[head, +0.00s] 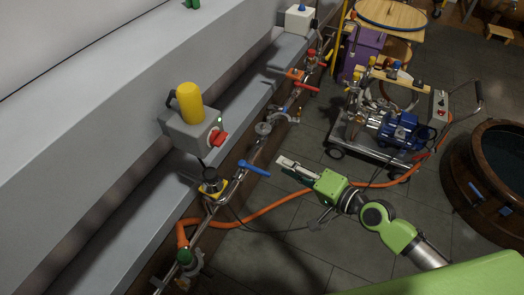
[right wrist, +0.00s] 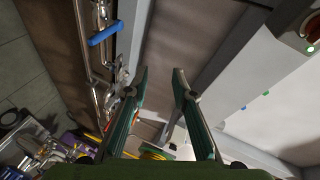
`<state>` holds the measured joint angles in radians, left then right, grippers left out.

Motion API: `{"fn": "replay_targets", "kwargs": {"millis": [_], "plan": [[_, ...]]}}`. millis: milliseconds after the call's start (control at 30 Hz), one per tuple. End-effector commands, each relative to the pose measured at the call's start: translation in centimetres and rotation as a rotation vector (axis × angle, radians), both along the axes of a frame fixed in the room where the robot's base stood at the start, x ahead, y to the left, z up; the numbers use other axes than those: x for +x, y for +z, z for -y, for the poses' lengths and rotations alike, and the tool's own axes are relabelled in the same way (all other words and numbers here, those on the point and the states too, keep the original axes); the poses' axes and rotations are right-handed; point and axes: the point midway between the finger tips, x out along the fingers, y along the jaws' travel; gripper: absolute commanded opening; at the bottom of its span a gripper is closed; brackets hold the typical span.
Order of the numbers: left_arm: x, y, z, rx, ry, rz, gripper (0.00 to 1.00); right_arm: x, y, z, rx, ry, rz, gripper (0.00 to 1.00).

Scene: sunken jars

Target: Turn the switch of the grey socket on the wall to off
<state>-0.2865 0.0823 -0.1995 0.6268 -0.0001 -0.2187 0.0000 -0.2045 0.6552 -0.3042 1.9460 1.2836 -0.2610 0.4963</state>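The grey socket (head: 182,135) is a box on the ledge by the wall at the left, with a yellow plug (head: 190,103) on top. Its red switch (head: 217,138) is on the front right side, near a small green light. In the right wrist view a red part that looks like this switch (right wrist: 314,42) is cut off at the upper right edge. My right gripper (head: 284,164) is right of and below the socket, well apart from it, pointing left. Its fingers are apart and empty in the right wrist view (right wrist: 160,72). My left gripper is not in view.
Pipes with a blue lever (head: 254,168) run along the ledge between my gripper and the socket. An orange hose (head: 268,212) lies on the floor. A pump cart (head: 385,125) and a wooden barrel (head: 470,185) stand to the right. Another box (head: 299,20) is at the back.

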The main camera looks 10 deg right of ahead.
Motion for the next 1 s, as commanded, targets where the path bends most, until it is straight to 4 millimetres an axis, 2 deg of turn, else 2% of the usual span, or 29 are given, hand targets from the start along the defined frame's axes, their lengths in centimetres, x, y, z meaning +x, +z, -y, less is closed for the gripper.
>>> {"fn": "replay_targets", "kwargs": {"millis": [33,100,200,300,400,533,700,900,967,1000], "plan": [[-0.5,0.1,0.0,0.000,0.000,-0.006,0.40,-0.9,3.7,-1.8,0.073,0.045,0.010,0.24],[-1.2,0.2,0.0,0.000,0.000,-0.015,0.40,-2.3,7.8,-3.9,0.168,0.100,0.009,0.24],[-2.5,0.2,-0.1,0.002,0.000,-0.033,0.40,-4.5,12.3,-6.2,0.273,0.171,-0.004,0.24],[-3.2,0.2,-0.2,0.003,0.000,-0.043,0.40,-6.2,15.1,-7.6,0.342,0.222,-0.021,0.24],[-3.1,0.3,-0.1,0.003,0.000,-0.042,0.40,-7.2,16.5,-8.4,0.378,0.250,-0.033,0.24],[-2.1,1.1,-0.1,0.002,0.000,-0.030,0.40,-7.1,17.3,-9.1,0.393,0.257,-0.037,0.24],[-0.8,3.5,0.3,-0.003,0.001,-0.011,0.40,-5.8,17.7,-10.9,0.393,0.258,-0.036,0.24],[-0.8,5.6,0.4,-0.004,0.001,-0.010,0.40,-3.9,17.5,-13.4,0.391,0.256,-0.036,0.24],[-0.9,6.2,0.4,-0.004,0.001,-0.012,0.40,-3.3,17.5,-14.3,0.390,0.257,-0.036,0.24],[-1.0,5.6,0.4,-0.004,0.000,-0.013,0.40,-3.4,16.9,-14.1,0.387,0.257,-0.037,0.24]]}}
